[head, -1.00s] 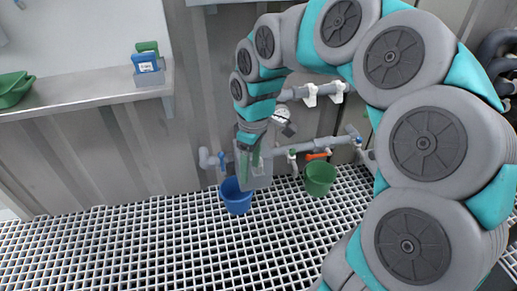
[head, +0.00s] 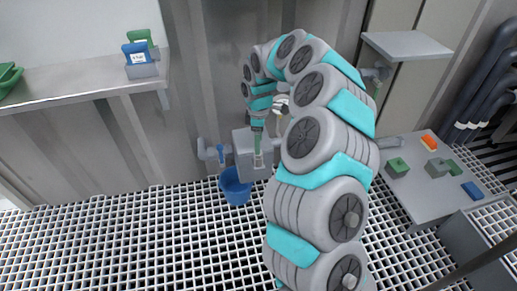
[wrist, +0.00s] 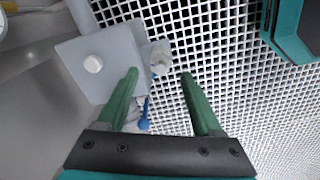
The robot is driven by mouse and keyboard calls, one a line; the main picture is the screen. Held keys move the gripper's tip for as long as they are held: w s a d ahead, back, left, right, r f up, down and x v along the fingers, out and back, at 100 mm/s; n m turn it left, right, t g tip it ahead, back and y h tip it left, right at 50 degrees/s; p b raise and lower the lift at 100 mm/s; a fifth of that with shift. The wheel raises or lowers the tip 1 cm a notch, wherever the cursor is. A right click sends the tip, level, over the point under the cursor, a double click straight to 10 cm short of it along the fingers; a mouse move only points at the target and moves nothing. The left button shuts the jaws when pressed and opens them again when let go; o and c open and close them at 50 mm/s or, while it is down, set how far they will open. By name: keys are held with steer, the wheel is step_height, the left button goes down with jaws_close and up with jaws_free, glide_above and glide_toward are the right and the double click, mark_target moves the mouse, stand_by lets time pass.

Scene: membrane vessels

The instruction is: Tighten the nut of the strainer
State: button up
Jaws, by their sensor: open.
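My gripper (wrist: 160,85) is open, with its two green fingers apart and nothing between the tips but a view of the floor grating. A pale grey cylindrical fitting (wrist: 160,57) lies beyond the tips, between their lines; I cannot tell for certain whether it is the strainer or its nut. A grey box (wrist: 115,45) with a white round knob (wrist: 93,64) is left of the fitting. In the head view, my gripper (head: 258,150) is in front of the grey box (head: 243,142) on the pipe run. The fitting is too small there to make out clearly.
A blue bucket (head: 236,186) stands on the grating below the box. At right is a grey bench (head: 425,195) with several coloured parts. A shelf (head: 80,88) is at left.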

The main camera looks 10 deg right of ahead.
steer(key=shift+f, duration=2.25)
jaws_close()
